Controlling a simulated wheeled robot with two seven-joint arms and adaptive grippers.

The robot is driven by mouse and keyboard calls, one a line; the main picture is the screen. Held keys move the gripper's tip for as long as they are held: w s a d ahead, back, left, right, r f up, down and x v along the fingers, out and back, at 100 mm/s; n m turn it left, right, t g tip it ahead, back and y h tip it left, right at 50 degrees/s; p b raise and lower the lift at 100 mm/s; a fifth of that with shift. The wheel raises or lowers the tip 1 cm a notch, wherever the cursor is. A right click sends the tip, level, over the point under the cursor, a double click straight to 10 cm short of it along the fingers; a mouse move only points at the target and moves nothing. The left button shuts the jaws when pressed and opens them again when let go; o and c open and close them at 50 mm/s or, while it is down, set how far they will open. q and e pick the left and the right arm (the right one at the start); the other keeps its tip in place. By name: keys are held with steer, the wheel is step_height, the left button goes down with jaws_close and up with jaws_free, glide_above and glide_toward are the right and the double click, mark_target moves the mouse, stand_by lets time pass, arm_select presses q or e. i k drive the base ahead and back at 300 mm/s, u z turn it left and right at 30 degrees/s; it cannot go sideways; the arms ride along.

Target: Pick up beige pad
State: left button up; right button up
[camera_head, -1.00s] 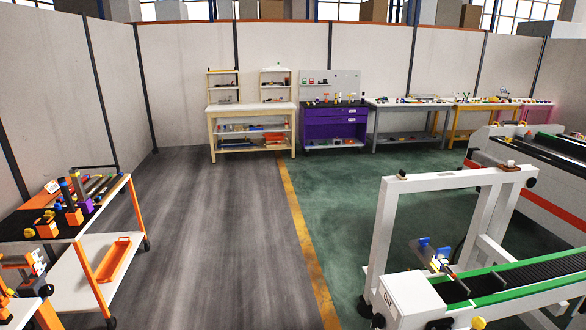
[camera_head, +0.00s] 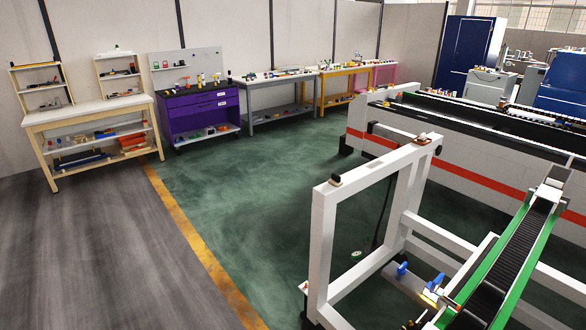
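I cannot make out a beige pad for certain; the small items on the benches are too far away to tell apart. The beige workbench (camera_head: 95,113) stands at the back left, with small items on its shelves. Neither of my grippers shows in the head view.
A purple tool cabinet (camera_head: 199,112), a grey bench (camera_head: 283,77) and a yellow bench (camera_head: 345,72) line the back wall. A white frame (camera_head: 320,250) and a green-edged conveyor (camera_head: 505,262) stand at the right front. Green floor (camera_head: 235,190) is clear in the middle.

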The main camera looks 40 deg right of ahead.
mark_target(335, 181)
steer(key=z, duration=0.2)
steer(key=i, duration=1.55)
steer(key=z, duration=1.4)
steer(key=i, duration=0.85)
steer(key=z, duration=1)
